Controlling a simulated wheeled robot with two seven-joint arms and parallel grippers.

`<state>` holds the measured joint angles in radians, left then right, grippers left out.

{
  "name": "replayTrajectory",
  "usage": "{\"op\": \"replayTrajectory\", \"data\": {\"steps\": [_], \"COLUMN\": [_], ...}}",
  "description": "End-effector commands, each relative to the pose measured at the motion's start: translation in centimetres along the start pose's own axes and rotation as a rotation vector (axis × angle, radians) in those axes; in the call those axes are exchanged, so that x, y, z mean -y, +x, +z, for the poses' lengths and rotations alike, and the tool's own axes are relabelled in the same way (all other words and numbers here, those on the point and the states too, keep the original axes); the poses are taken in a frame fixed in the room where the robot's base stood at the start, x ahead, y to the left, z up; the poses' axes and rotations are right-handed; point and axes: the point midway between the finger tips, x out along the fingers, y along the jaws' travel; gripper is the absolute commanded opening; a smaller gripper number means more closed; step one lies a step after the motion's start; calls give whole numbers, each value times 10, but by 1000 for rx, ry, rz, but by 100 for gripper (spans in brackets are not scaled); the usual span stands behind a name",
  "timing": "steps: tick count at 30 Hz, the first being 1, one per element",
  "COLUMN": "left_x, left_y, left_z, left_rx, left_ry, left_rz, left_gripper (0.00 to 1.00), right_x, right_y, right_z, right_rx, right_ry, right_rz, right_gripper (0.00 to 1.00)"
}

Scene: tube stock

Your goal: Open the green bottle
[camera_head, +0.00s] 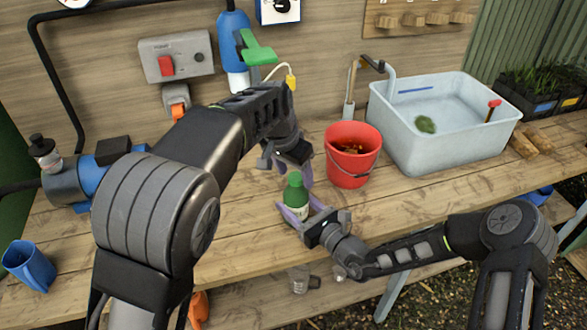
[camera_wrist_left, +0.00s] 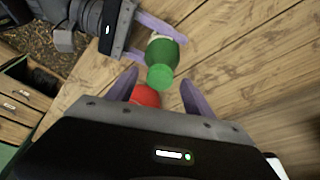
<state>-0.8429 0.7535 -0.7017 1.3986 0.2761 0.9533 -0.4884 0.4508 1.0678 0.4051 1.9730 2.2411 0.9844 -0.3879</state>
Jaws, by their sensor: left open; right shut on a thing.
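The green bottle (camera_head: 296,194) stands on the wooden table in front of the red bucket, with its green cap (camera_head: 295,178) on top. My right gripper (camera_head: 298,213) is shut on the bottle's lower body from the front right. My left gripper (camera_head: 285,172) is open just above and behind the bottle. In the left wrist view the green cap (camera_wrist_left: 159,77) lies just beyond and between the open purple fingers of the left gripper (camera_wrist_left: 163,92), apart from them. The right gripper (camera_wrist_left: 150,38) shows there around the bottle's body (camera_wrist_left: 162,52).
A red bucket (camera_head: 350,168) stands close behind and right of the bottle. A pale wash tub (camera_head: 440,140) stands at the back right. A blue mug (camera_head: 30,266) is at the far left. The table left of the bottle is partly free.

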Motion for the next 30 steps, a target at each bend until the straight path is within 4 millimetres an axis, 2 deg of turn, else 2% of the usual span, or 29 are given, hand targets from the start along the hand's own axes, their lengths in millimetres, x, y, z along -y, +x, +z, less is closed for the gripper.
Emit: {"op": "replayTrajectory", "data": {"steps": [3,25,30], "left_x": [0,0,0], "left_y": [0,-1,-1], "left_z": [0,0,0], "left_rx": [0,-1,-1], "left_ry": [0,1,1], "left_rz": [0,0,0], "left_gripper": [61,1,0], "right_x": [0,0,0], "right_y": [0,0,0], "right_z": [0,0,0], "right_rx": [0,0,0], "right_ry": [0,0,0], "right_rz": [0,0,0], "right_gripper": [0,0,0]}}
